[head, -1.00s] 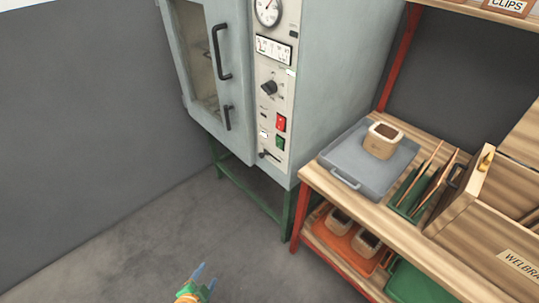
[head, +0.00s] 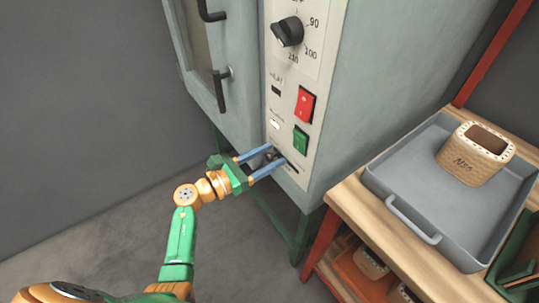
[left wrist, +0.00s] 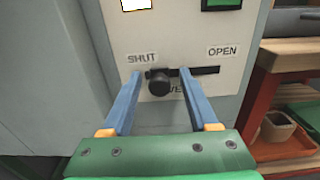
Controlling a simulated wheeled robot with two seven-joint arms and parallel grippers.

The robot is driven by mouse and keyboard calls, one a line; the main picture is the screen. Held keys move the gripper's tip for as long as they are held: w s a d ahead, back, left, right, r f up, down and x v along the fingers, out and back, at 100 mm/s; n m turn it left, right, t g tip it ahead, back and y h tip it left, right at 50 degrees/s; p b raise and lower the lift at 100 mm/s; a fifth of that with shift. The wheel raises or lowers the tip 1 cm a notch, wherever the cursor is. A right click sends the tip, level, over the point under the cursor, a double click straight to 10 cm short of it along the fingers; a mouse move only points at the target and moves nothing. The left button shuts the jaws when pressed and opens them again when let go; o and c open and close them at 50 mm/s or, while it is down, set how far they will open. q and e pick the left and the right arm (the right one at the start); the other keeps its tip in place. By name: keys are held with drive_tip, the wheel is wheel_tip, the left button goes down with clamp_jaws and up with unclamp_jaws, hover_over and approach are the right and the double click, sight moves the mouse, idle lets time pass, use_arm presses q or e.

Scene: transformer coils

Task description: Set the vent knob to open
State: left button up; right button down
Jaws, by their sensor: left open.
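The vent knob (left wrist: 160,83) is a small black round knob on a dark horizontal slot low on the oven's control panel. In the left wrist view it sits near the slot's left end, by the SHUT label (left wrist: 142,58). The OPEN label (left wrist: 222,51) is above the slot's right end. My left gripper (left wrist: 157,74) is open, with its blue fingers on either side of the knob. I cannot tell whether a finger touches it. In the head view, the left gripper (head: 275,158) reaches the panel's lower end and partly hides the knob. My right gripper is not in view.
The grey-green oven cabinet (head: 370,70) has a red switch (head: 305,104), a green switch (head: 300,139) and a temperature dial (head: 288,32) above the slot. On the right, a wooden bench holds a grey tray (head: 400,190) with a coil (head: 475,152) in it.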

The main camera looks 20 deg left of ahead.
use_arm(q)
clamp_jaws()
idle(1.4)
